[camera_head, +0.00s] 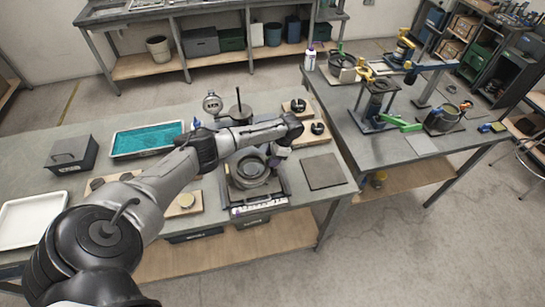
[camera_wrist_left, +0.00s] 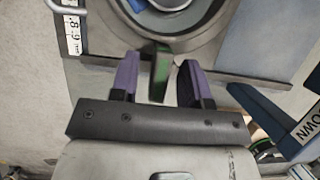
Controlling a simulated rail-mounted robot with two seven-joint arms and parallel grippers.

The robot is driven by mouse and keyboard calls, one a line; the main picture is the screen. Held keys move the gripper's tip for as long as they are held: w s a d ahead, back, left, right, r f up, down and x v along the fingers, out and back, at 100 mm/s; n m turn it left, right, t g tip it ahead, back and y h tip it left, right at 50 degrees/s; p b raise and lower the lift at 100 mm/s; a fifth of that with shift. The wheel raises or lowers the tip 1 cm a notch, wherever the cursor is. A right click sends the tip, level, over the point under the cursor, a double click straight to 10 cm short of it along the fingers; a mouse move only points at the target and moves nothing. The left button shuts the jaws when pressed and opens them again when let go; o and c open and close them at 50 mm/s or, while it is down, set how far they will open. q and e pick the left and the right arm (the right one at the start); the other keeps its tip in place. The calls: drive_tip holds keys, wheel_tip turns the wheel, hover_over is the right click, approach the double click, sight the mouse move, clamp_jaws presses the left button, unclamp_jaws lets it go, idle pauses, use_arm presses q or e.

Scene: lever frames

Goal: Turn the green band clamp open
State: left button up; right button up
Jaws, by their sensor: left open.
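The green handle (camera_wrist_left: 160,74) of the band clamp shows in the left wrist view, standing between my left gripper's two purple fingers. My left gripper (camera_wrist_left: 158,68) is open, with a gap visible on each side of the handle. The round grey ring (camera_wrist_left: 178,42) lies just beyond it. In the head view my left arm reaches over the near bench to this round ring fixture (camera_head: 250,172). The gripper (camera_head: 277,154) is small there, and the green handle cannot be made out. My right gripper is not in view.
A lever fixture with a long green arm (camera_head: 405,125) stands on the right bench. A flat grey plate (camera_head: 324,171) lies right of the ring fixture. A teal-lined tray (camera_head: 147,139), a dark box (camera_head: 71,155) and a white tray (camera_head: 33,220) are on the left.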

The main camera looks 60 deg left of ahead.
use_arm(q)
drive_tip(key=shift+c, duration=0.2)
clamp_jaws()
drive_tip(key=shift+r, duration=0.1)
